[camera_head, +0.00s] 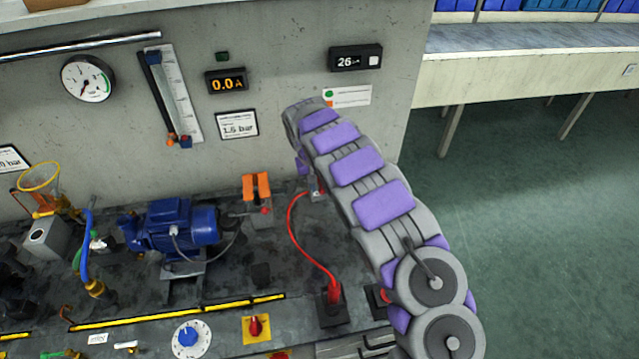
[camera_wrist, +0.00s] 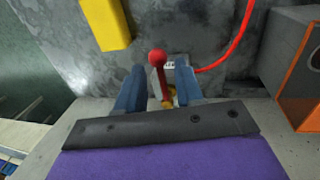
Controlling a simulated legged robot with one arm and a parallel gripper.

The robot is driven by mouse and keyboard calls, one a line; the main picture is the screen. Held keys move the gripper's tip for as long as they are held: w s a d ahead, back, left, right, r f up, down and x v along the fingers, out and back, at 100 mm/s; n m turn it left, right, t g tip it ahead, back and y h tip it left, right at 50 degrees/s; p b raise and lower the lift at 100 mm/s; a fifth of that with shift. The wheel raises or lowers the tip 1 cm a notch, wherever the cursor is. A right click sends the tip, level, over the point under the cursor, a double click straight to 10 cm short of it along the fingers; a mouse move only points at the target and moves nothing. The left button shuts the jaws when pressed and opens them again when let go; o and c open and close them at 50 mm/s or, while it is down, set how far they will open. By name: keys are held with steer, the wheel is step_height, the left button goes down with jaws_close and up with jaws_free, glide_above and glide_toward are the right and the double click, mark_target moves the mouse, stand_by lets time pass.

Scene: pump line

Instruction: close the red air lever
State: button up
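The red air lever (camera_wrist: 157,59) shows in the wrist view as a red ball on a short red stem, beside a pale fitting with a brass-coloured part. My gripper (camera_wrist: 161,72) has its two blue fingers apart, one on each side of the lever. Gaps show between the lever and both fingers, so it does not look gripped. I cannot tell the lever's height relative to the fingertips. In the head view my arm bends over toward the back wall and hides the gripper and most of the lever's fitting.
A red hose (camera_head: 297,231) runs from beside the fitting to a socket on the bench. An orange switch (camera_head: 256,187) and a blue motor (camera_head: 175,226) stand to the left. A yellow block (camera_wrist: 105,22) lies at the wrist view's upper left. A red knob (camera_head: 255,326) sits in front.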

steer(key=shift+a, duration=0.2)
steer(key=shift+d, duration=0.2)
steer(key=c, duration=0.5)
jaws_close()
steer(key=shift+a, duration=0.1)
